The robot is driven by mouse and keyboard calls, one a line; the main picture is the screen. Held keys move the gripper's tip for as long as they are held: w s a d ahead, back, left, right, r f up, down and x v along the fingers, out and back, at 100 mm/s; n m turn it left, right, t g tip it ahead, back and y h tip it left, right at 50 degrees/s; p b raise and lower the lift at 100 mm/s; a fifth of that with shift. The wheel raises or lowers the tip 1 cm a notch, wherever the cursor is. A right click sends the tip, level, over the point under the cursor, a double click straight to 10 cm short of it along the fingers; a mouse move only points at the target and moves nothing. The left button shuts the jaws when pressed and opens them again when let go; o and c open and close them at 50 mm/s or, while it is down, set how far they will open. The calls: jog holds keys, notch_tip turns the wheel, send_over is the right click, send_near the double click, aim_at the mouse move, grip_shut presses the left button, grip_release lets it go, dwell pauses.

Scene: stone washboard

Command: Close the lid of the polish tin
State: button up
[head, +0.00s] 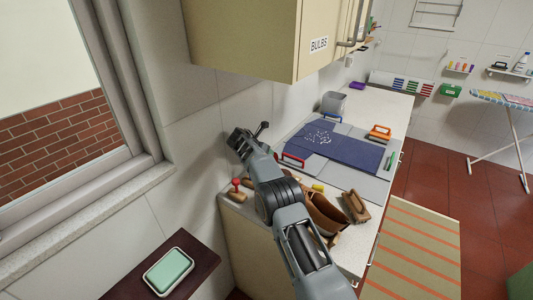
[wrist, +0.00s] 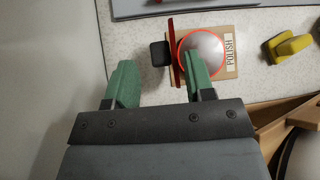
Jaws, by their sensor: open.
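The polish tin (wrist: 226,64) shows in the wrist view with a tan base marked POLISH and a round grey face with an orange rim. Its red lid (wrist: 175,52) stands up on edge at the tin's left side, so the tin is open. A black knob (wrist: 160,53) sticks out to the left from the lid. My gripper (wrist: 158,68) is open and empty, with its green fingers apart and the knob in the picture between their tips. I cannot tell the height gap. In the head view my gripper (head: 247,134) is near the wall, and I cannot make out the tin there.
A yellow object (wrist: 290,45) lies right of the tin. The cabinet (head: 240,35) hangs above.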

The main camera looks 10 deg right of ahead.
jog(key=shift+x, duration=1.05)
grip_shut()
